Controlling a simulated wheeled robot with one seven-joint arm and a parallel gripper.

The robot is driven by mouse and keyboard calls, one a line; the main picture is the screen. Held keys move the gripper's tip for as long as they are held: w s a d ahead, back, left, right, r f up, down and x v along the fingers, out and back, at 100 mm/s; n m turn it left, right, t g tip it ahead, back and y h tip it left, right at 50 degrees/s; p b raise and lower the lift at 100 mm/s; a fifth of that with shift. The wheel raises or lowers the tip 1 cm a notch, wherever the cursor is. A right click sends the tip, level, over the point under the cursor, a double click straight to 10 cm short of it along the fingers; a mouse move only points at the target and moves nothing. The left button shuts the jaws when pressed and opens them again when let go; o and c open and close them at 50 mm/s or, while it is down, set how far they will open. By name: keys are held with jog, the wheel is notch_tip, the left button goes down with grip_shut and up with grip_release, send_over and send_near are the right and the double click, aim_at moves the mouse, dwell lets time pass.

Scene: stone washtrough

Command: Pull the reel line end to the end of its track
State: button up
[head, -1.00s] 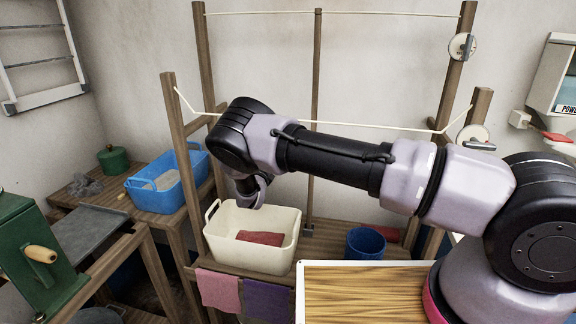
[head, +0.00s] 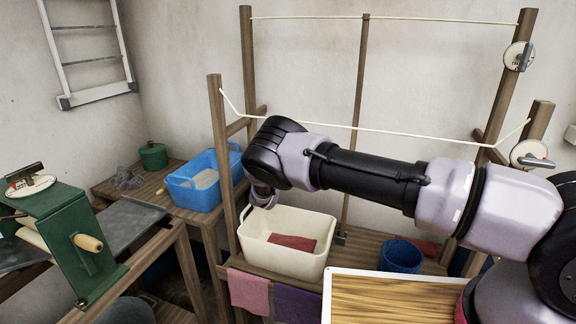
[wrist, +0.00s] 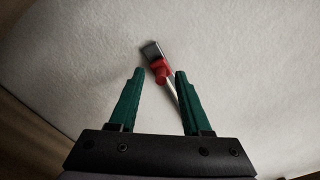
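In the wrist view, a red knob-like piece (wrist: 161,72) with a dark grey block at its upper end sits on a thin pale rod against a whitish wall. I cannot tell whether this is the reel line end. My gripper (wrist: 157,73) has two green fingers, apart, with the red piece showing between and beyond their tips; contact is not visible. In the head view, pale cords run between wooden posts, an upper line (head: 440,20) and a sagging lower line (head: 400,130). Round reels, an upper one (head: 514,54) and a lower one (head: 525,151), sit on the right posts. My fingers are hidden there.
Below my arm stand a cream tub (head: 300,262) with a red cloth, a blue bucket (head: 400,256) and a wooden board (head: 390,300). A blue basket (head: 200,185) and a green crank machine (head: 70,235) are at left. Posts (head: 222,165) flank my arm.

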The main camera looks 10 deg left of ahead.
jog(key=s+a, duration=0.2)
jog(key=s, duration=0.8)
jog(key=shift+s, duration=0.25)
jog(key=shift+s, duration=0.1)
